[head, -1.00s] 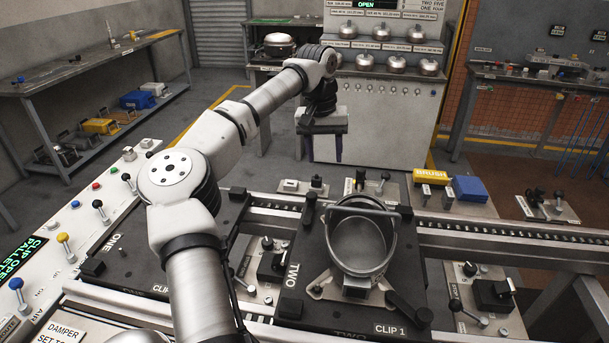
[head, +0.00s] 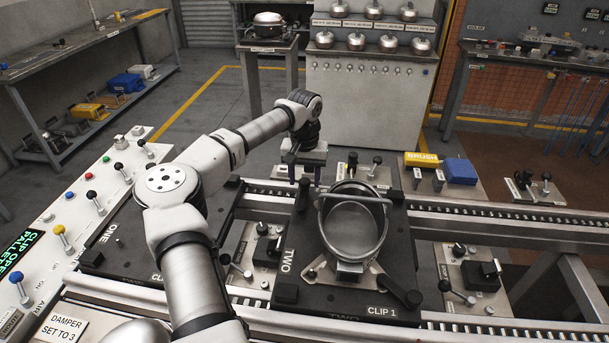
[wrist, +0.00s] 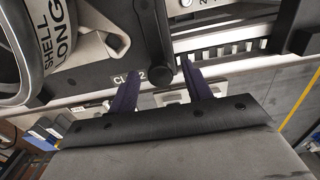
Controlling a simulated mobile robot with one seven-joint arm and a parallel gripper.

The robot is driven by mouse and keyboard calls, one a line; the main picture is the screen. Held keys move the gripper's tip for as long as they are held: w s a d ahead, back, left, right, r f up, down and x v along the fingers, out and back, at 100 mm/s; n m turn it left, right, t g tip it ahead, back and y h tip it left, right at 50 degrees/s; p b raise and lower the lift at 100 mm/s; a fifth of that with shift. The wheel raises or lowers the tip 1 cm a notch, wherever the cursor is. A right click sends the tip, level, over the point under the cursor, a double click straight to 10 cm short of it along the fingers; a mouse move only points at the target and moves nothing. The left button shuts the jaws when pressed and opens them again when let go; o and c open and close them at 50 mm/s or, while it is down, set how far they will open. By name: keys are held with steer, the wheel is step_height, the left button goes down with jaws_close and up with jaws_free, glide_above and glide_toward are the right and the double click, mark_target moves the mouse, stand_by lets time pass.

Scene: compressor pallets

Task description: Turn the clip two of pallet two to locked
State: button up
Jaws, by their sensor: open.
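Pallet two (head: 330,297) is a black plate on the rail, with a grey metal shell (head: 355,230) standing on it. Clip two (head: 303,196) is a black lever at the plate's back left corner, partly hidden by my gripper in the head view. In the wrist view, the round end of clip two (wrist: 161,74) lies between my fingers, beside its partly covered label. My gripper (head: 305,184) is open and points down at this corner. Its two dark purple fingers (wrist: 159,68) stand either side of the lever end, with no clear contact.
Clip one (head: 400,291) is a black lever at the front right of pallet two. Pallet one (head: 130,235) lies to the left. Switch levers (head: 366,166) stand just behind pallet two.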

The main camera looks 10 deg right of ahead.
steer(key=shift+f, duration=0.3)
jaws_close()
steer(key=shift+n, duration=0.3)
steer(key=n+b, duration=0.1)
steer(key=n, duration=0.3)
steer(key=shift+n, duration=2.4)
steer(key=shift+b, duration=0.3)
